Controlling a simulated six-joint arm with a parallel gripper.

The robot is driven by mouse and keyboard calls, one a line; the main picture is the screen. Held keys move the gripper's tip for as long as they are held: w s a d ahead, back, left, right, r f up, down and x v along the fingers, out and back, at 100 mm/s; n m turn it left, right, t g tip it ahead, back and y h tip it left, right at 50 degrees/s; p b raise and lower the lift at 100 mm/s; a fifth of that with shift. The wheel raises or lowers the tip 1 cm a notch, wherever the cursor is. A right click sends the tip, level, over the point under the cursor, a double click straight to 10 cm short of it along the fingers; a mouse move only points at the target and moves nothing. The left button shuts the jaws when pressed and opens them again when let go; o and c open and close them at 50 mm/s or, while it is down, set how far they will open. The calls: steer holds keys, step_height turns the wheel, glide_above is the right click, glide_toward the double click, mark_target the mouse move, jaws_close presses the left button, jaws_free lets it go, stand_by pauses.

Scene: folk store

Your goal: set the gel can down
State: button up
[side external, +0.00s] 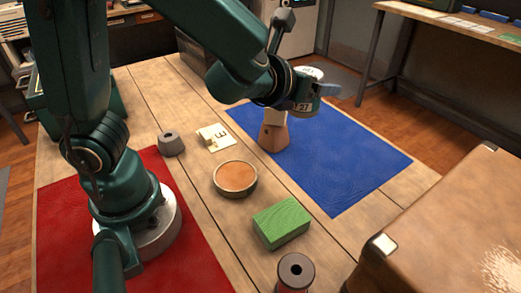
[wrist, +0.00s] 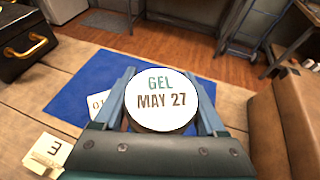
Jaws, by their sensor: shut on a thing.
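The gel can (wrist: 155,98) has a round white lid reading "GEL MAY 27" in the wrist view. The fingers of my gripper (wrist: 160,76) are shut on its two sides. In the side view the can (side external: 311,73) is held by my gripper (side external: 314,90) above the blue mat (side external: 345,170), apart from the mat. The can's underside is hidden. A tapered brown wooden block (side external: 273,137) with a pale piece at its top stands on the mat, below and left of my gripper.
A large brown box (side external: 450,215) stands at right. The mat's right part is clear.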

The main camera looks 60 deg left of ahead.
steer(key=s+a+n+g+y, duration=0.3)
steer(key=a+n, duration=0.1)
steer(key=a, duration=0.5)
steer(key=s+a+n+g+y, duration=0.2)
steer(key=a+n+g+y, duration=0.15)
steer(key=a, duration=0.45)
steer(key=s+a+n+g+y, duration=0.2)
steer(key=s+a+n+y, duration=0.15)
steer(key=a, duration=0.55)
steer(key=s+a+n+g+h, duration=0.1)
steer(key=s+a+n+g, duration=0.45)
steer(key=s, duration=0.45)
steer(key=s+a+n+g+h, duration=0.1)
steer(key=s+a+n+g, duration=0.35)
steer(key=s+g, duration=0.4)
steer(key=n+t, duration=0.1)
steer(key=t, duration=0.1)
glide_above(176, 113)
steer(key=shift+h, duration=0.4)
step_height(176, 113, down, 12)
steer(key=shift+d+f, duration=0.1)
steer(key=shift+d, duration=0.05)
steer(key=shift+f, duration=1.9)
steer(key=shift+f, duration=0.15)
